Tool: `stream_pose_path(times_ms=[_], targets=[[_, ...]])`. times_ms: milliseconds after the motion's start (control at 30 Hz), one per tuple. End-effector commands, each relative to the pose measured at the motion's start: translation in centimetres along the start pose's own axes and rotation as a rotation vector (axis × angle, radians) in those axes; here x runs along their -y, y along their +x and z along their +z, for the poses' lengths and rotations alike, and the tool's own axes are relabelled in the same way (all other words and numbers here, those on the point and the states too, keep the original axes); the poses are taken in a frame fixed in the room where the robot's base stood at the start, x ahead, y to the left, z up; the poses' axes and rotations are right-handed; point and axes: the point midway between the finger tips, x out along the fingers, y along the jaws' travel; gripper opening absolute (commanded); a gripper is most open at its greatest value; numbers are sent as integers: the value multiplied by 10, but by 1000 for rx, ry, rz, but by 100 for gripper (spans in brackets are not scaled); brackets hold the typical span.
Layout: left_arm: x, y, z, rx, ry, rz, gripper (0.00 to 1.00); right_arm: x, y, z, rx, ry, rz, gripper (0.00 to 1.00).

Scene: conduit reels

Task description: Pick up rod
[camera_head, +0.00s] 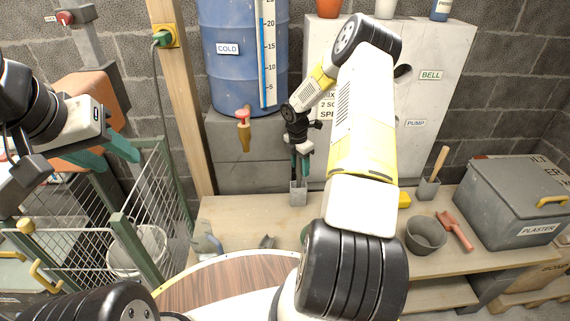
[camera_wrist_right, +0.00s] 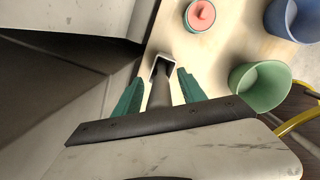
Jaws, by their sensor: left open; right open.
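A dark grey rod (camera_wrist_right: 161,92) stands in a small square grey holder (camera_head: 298,198) on the workbench. In the right wrist view the holder's rim (camera_wrist_right: 153,70) shows around the rod's lower end. My right gripper (camera_head: 300,173) points down just above the holder. Its teal fingers (camera_wrist_right: 160,82) are open, one on each side of the rod, with gaps visible. In the head view the fingers largely hide the rod. My left gripper (camera_head: 115,157) is open and empty at the left, over the wire cage.
A green cup (camera_wrist_right: 262,86), a blue cup (camera_wrist_right: 293,18) and a red-topped tin (camera_wrist_right: 201,16) stand right of the holder in the wrist view. A grey pot (camera_head: 426,236) and a plaster box (camera_head: 510,205) are farther right. A grey cabinet (camera_head: 445,120) stands behind the bench.

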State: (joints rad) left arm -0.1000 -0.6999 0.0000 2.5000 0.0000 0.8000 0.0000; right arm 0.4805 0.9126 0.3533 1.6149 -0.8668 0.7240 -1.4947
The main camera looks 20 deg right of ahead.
Motion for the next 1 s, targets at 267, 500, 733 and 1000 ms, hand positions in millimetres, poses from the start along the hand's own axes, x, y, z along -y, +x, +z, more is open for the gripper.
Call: stream_pose_path(times_ms=[267,500,733,1000], targets=[[0,0,0,0,0,0,44,0,-1,0,0,0,0,15],[0,0,0,0,0,0,44,0,-1,0,0,0,0,0],[0,0,0,0,0,0,44,0,-3,1,1,0,0,0],[0,0,0,0,0,0,44,-1,-32,4,2,1,3,0]])
